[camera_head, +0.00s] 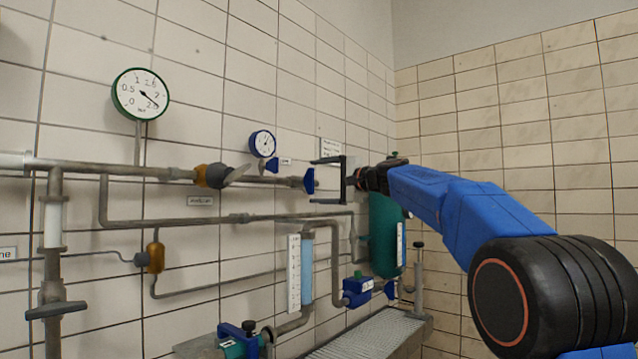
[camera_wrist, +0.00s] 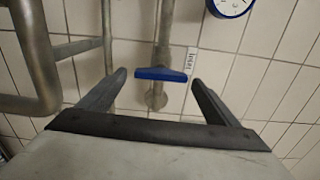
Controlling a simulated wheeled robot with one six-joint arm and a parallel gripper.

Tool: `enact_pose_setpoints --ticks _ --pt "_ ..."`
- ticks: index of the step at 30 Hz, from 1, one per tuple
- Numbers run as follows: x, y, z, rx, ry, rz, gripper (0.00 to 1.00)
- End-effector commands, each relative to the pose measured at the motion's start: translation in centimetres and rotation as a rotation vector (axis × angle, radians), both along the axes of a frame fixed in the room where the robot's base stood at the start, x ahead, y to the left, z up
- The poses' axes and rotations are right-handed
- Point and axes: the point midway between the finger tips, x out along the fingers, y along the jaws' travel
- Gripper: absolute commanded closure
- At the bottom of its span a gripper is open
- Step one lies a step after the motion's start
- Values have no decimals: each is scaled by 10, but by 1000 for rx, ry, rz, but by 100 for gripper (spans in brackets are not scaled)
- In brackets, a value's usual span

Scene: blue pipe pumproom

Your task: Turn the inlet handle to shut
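My gripper (camera_head: 327,181) is open and faces the handle from the right in the head view. In the wrist view my gripper (camera_wrist: 160,78) has one finger on each side of the handle, with a visible gap on both sides. Nothing is held.
A blue-rimmed gauge (camera_head: 262,144) and a small blue handle (camera_head: 271,165) are left of the inlet handle. A green tank (camera_head: 384,235) stands below my gripper. A lower pipe (camera_head: 240,218) runs underneath.

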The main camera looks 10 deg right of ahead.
Motion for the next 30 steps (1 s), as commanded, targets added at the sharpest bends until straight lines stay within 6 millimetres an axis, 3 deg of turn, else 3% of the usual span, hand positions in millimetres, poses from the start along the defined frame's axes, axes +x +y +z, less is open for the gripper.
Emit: enact_pose_setpoints --ticks 11,30 --pt "-11 -8 1 0 -1 -2 16" --pt "-110 -81 1 1 -1 -3 16"
